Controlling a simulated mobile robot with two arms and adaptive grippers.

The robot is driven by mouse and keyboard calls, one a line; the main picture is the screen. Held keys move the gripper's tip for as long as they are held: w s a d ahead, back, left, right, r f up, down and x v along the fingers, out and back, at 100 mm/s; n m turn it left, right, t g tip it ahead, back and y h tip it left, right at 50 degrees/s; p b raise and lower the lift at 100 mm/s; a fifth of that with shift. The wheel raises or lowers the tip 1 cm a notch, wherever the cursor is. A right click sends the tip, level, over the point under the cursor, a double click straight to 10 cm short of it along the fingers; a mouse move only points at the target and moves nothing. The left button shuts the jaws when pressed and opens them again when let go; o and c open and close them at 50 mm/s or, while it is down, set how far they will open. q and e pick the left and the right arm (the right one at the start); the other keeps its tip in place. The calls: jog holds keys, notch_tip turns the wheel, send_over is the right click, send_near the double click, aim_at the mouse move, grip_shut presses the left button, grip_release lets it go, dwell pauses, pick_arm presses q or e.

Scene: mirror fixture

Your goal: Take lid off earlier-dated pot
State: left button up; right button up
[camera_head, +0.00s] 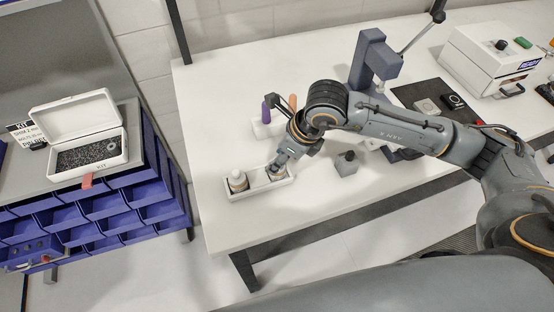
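A white tray (258,187) sits near the left front of the white table. In its left part stands a small pot (238,182) with a pale, rounded top. A second pot (277,176) stands in the right part, mostly hidden by my gripper. My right gripper (276,166) points down at the top of this second pot. Its fingertips are too small and covered to tell whether they are closed on the lid. No dates on the pots can be read. My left gripper is not in view.
A holder (262,130) with a purple-handled tool stands behind the tray. A small grey block with a dark knob (347,163) is to the right. A grey press (372,62) and a white box (490,62) stand farther back. An open white kit case (75,130) sits left, across a floor gap.

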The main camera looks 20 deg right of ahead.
jog(key=c, duration=0.9)
jog(key=shift+o, duration=0.2)
jog(key=shift+r, duration=0.1)
